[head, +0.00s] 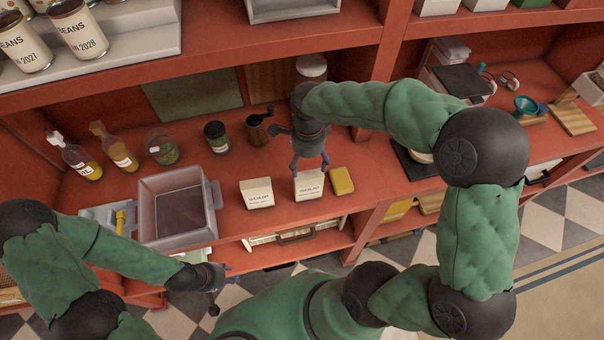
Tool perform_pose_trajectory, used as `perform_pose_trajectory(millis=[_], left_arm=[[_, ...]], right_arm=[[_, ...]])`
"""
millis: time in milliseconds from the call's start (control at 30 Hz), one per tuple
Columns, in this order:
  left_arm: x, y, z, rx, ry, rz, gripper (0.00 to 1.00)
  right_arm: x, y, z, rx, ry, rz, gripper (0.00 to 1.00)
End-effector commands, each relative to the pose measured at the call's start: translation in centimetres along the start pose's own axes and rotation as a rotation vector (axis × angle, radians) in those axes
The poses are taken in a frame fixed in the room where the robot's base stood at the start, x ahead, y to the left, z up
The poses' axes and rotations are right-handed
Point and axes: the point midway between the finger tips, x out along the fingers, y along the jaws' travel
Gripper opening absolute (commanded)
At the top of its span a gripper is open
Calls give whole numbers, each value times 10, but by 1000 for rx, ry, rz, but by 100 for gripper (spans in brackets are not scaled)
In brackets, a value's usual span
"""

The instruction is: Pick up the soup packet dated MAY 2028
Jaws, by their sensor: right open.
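Two pale packets with dark printing stand on the red shelf: a left packet (257,194) and a right packet (309,187). Their printed dates are too small to read for certain. My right gripper (309,167) points down over the right packet with its fingers spread at the packet's top edge. It is open, and whether it touches the packet is unclear. My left gripper (222,294) is low in front of the shelf, away from the packets, with its fingers apart and empty.
A yellow sponge-like block (341,180) stands close beside the right packet. A grey bin (178,207) is left of the packets. A pepper mill (256,130), a dark-lidded jar (215,136) and bottles stand behind. The upper shelf holds bean cans (77,28).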

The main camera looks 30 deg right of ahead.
Motion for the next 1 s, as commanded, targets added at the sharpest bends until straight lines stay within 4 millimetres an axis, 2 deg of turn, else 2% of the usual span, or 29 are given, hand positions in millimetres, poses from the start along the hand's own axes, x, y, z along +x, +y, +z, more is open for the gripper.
perform_pose_trajectory(millis=[300, 567, 800, 1000], left_arm=[[2, -1, 1, 0, -2, 0, 40], [2, -1, 0, 0, -1, 0, 40], [1, 0, 0, 0, -1, 0, 40], [1, 0, 0, 0, -1, 0, 40]], right_arm=[[45, 1, -1, 1, 1, 3, 76], [62, 2, -2, 0, 0, 4, 76], [95, 3, -4, 0, 0, 4, 76], [106, 3, -4, -1, 0, 2, 76]])
